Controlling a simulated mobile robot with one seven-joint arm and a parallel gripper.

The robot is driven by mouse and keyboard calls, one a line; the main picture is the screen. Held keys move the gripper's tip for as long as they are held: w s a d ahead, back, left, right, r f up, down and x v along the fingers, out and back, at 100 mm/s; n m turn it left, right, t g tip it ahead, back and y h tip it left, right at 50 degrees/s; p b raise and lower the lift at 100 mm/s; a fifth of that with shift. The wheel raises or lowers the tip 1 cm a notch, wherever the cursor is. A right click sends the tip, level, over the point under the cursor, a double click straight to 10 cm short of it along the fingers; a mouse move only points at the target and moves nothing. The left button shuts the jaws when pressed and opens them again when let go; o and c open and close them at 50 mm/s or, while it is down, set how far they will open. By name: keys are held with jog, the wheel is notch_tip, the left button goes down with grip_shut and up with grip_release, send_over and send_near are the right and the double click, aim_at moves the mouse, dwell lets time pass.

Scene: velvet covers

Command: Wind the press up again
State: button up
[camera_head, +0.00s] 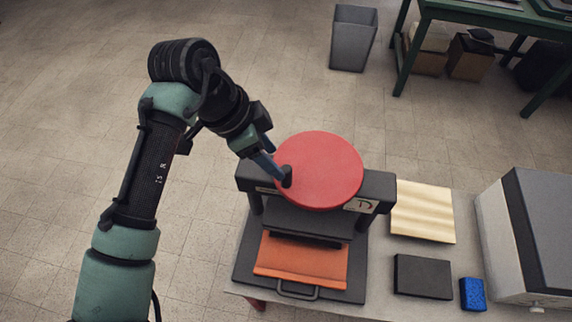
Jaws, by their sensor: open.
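The press (377,187) stands on the table with a dark frame and a large red handwheel (325,168) on top. A short dark knob (287,176) stands up at the wheel's left edge. The dark pressing plate (305,220) shows under the frame's beam. An orange piece (302,258) lies on the base below it; whether the plate touches it cannot be told. My gripper (276,170) is at the wheel's left side, open, with its blue fingers at the knob. Whether the fingers touch the knob is hard to see.
Right of the press are a cream padded sheet (423,212), a black block (422,276), a blue sponge-like block (473,294) and a large grey-white box (530,240). A grey bin (353,38) and a green table (480,14) stand behind. The floor at left is open.

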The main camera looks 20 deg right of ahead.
aim_at(283, 169)
jog(key=p+x, duration=0.1)
jog(key=x, duration=0.6)
jog(key=shift+d+f, duration=0.15)
jog(key=shift+f, duration=0.05)
grip_shut()
jog(key=shift+p, duration=0.3)
dwell(0.8)
